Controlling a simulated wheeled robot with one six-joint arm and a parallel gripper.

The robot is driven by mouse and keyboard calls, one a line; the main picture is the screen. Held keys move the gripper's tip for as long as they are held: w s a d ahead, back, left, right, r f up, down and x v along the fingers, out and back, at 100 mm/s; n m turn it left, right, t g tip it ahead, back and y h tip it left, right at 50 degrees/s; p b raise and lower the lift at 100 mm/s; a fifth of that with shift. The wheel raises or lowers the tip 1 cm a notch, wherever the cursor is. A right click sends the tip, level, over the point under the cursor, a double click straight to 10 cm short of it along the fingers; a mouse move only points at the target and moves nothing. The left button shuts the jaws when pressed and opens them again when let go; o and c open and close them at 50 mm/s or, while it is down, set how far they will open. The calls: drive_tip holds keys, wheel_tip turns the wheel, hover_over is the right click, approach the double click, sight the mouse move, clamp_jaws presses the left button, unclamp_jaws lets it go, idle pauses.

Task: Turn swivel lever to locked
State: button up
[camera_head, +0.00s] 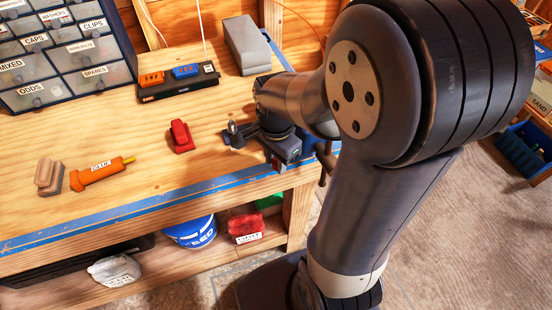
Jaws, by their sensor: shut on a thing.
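My gripper (283,148) is at the front edge of the workbench, below my wrist, at the dark metal vise-like fixture (240,136). It is shut on what appears to be the swivel lever. The lever is mostly hidden behind my wrist and gripper, so I cannot tell its angle or how the jaws sit on it. A small upright metal part of the fixture shows just left of my gripper. A dark handle-like part (326,160) shows to the right, partly behind my arm.
On the bench (110,135) are a red block (181,136), an orange-handled tool (100,174), a wooden block (49,177), a black tray (178,82) and a grey block (247,46). A drawer cabinet (65,50) stands at back left. The bench's middle left is clear.

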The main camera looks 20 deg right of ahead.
clamp_jaws()
